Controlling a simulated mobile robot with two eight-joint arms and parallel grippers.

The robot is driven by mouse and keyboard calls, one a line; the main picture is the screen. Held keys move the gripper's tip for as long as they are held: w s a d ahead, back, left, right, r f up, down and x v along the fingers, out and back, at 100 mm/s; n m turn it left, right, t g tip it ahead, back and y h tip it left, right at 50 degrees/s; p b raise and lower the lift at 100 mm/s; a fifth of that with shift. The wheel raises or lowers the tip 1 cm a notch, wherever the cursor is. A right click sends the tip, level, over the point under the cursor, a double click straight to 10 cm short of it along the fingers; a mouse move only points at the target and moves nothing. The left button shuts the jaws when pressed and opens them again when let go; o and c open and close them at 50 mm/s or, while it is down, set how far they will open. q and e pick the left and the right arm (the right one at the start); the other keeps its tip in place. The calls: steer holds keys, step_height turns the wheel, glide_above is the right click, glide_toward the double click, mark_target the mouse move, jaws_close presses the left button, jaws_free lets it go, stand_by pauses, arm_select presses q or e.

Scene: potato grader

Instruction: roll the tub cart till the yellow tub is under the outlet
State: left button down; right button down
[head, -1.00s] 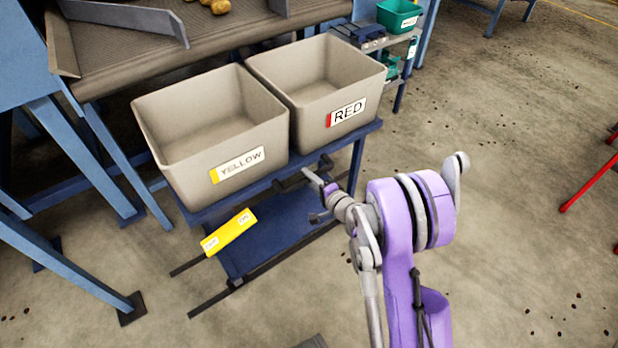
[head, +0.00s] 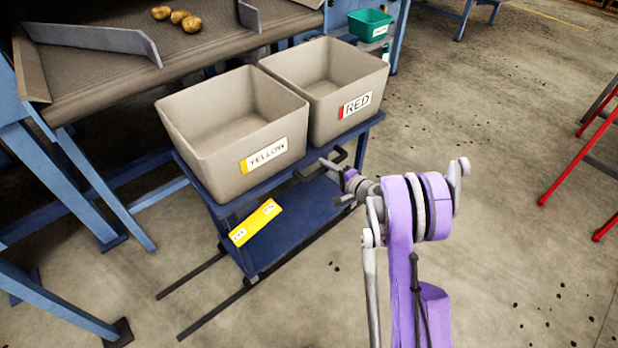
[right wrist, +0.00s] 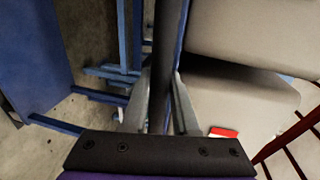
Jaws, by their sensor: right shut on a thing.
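The tub cart (head: 226,212) is a dark blue frame on two dark floor rails (head: 190,275). It carries two beige tubs side by side. The yellow tub (head: 215,150), labelled YELLOW, is nearer and to the left; the red tub (head: 325,117), labelled RED, is behind right. Both look empty. My right gripper (head: 338,168) is shut on the cart's dark handle bar, beside the tubs; the bar (right wrist: 170,50) runs between the fingers in the right wrist view. Potatoes (head: 180,18) lie on the belt (head: 110,75) behind the tubs. I cannot clearly identify the outlet. My left gripper is out of view.
A yellow bar (head: 255,223) with small white labels sits low on the cart. Blue machine legs (head: 90,180) stand at left, a green tub (head: 370,24) behind, and a red-legged frame (head: 575,160) at right. The floor right of the cart is mostly clear.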

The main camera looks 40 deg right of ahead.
mark_target(338, 162)
steer(key=shift+w+d, duration=0.1)
steer(key=shift+d, duration=1.9)
steer(key=c, duration=0.7)
jaws_free()
steer(key=shift+d, duration=0.1)
steer(key=p+v, duration=0.1)
steer(key=v, duration=0.9)
steer(key=shift+s, duration=0.35)
